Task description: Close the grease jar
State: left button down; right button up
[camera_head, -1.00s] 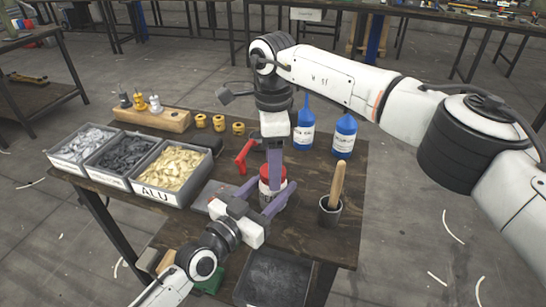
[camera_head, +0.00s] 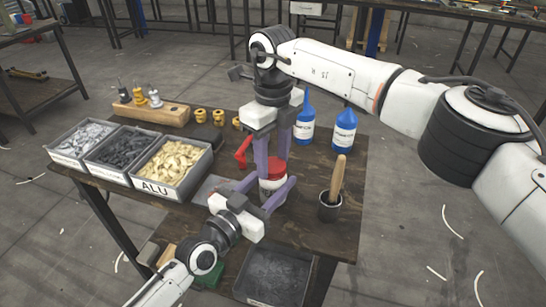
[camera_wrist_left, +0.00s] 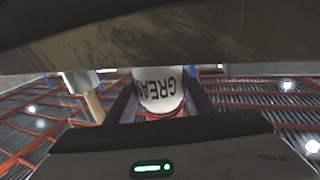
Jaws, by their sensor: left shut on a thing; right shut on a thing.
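The grease jar (camera_head: 267,184) stands upright on the dark wooden table, with a white body and a red lid (camera_head: 276,169) on top. In the left wrist view the jar (camera_wrist_left: 161,92) shows its printed label upside down, with red at its lower end. My left gripper (camera_head: 272,187) comes in from the front left and is shut around the jar's body. My right gripper (camera_head: 272,167) points down from above and is shut on the red lid. The fingers partly hide the jar and lid, and the threads cannot be seen.
A pot (camera_head: 330,207) with a wooden-handled brush stands close on the right. Blue bottles (camera_head: 344,132) stand behind. The front right of the tabletop is clear.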

jog(key=m, duration=0.5)
jog(key=shift+m, duration=0.3)
jog(key=o, duration=1.3)
jog(key=shift+c, duration=0.2)
notch_tip(320, 180, up, 12)
pick_arm(q)
jog(key=c, duration=0.8)
grip_release()
jog(key=shift+o, duration=0.2)
